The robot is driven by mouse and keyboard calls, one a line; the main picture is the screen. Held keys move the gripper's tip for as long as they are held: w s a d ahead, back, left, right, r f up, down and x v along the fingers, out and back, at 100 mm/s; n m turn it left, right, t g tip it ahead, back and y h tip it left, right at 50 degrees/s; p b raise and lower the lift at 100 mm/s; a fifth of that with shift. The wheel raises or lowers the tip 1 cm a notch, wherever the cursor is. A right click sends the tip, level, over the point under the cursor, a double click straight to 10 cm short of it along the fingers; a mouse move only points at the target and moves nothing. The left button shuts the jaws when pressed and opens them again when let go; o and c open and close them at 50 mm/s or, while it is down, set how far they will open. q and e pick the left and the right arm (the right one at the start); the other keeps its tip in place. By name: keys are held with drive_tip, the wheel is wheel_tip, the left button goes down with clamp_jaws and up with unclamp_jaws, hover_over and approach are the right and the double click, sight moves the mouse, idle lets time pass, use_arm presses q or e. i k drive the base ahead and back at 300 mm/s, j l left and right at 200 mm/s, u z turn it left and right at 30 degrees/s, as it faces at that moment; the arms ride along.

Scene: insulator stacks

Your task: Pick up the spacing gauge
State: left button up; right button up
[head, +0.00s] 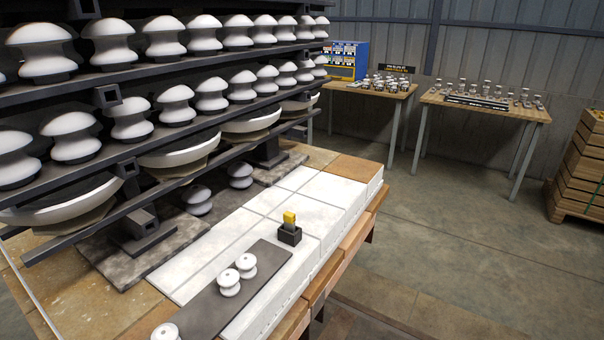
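A small yellow block-shaped piece (289,217) stands upright in a black square holder (290,235) on the white tiled bench top (215,240). It looks like the spacing gauge, though I cannot read any marking on it. Its lower part is hidden inside the holder. Neither of my grippers shows in the head view.
A dark board (215,300) with white insulators (246,262) lies in front of the holder. Shelves of white insulators (130,118) rise at the left. Two tables (485,105) with small parts stand behind, and wooden crates (578,165) at right. The floor between is clear.

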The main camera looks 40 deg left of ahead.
sight(289, 218)
drive_tip(key=i+u, duration=0.7)
drive_tip(key=i+l+u, duration=0.2)
drive_tip(key=i+u, duration=0.15)
drive_tip(key=i, duration=0.15)
